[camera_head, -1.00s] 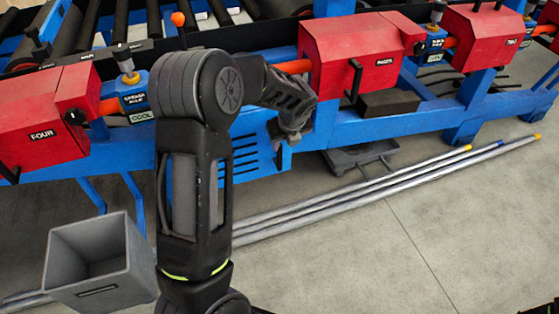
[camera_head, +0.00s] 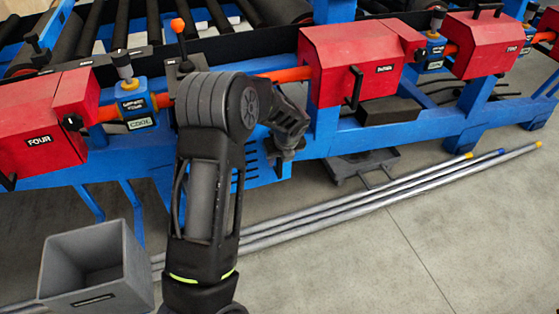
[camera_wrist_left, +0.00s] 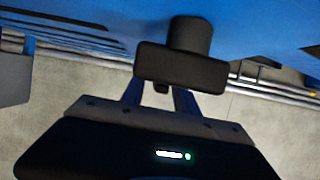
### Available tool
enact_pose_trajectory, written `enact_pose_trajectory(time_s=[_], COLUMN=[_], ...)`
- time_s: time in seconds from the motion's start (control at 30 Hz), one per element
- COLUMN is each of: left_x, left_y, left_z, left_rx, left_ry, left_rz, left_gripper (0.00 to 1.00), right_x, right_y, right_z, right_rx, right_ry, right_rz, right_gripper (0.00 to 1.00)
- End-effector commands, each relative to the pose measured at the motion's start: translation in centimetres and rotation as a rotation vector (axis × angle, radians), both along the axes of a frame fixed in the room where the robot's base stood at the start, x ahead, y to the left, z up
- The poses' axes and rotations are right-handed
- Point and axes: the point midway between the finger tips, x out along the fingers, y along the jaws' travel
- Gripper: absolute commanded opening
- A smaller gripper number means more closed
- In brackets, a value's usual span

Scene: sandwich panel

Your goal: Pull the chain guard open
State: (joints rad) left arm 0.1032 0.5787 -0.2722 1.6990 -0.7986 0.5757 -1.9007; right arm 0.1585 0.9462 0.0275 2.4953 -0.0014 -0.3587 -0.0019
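A blue slotted panel (camera_head: 262,172) on the blue machine frame is probably the chain guard; no label on it can be read. In the head view my left arm hides much of it. My left gripper (camera_head: 289,152) is at its right part, partly hidden by my wrist. In the left wrist view the blue surface (camera_wrist_left: 255,25) fills the top, with dark slots at the left. A black handle (camera_wrist_left: 182,68) on a round stem stands in front of my left gripper (camera_wrist_left: 157,98). The handle hides the fingertips, so their grip on it cannot be told. My right gripper is not in view.
Red boxes stand along the frame: one marked FOUR (camera_head: 35,125), a middle one (camera_head: 350,60) with a black handle, and one at the right (camera_head: 485,45). A grey bin (camera_head: 95,270) and long grey rods (camera_head: 370,205) are on the floor. The floor at the lower right is clear.

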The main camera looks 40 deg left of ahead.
Motion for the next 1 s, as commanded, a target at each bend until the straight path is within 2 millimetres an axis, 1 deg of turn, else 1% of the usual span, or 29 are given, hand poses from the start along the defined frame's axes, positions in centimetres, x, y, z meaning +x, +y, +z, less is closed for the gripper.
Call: enact_pose_trajectory(time_s=[0.1, 0.33, 0.77, 0.8, 1.0], left_x=[0.14, 0.14, 0.13, 0.13, 0.13], left_y=[0.15, 0.15, 0.14, 0.14, 0.14], left_z=[-0.48, -0.47, -0.44, -0.44, -0.44], left_rx=[-0.001, -0.001, 0.000, 0.000, 0.000], left_ry=[-0.001, -0.001, 0.000, 0.000, 0.000], left_rz=[0.000, 0.000, -0.001, -0.001, -0.001], left_gripper=[0.36, 0.36, 0.01, 0.00, 0.00], right_x=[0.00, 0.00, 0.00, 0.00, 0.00], right_y=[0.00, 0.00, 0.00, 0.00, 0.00], right_z=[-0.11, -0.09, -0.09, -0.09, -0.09], right_rx=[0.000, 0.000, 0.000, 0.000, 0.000], right_ry=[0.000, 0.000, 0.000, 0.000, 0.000], right_rz=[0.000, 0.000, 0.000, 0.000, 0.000], right_gripper=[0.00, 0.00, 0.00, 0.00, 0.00])
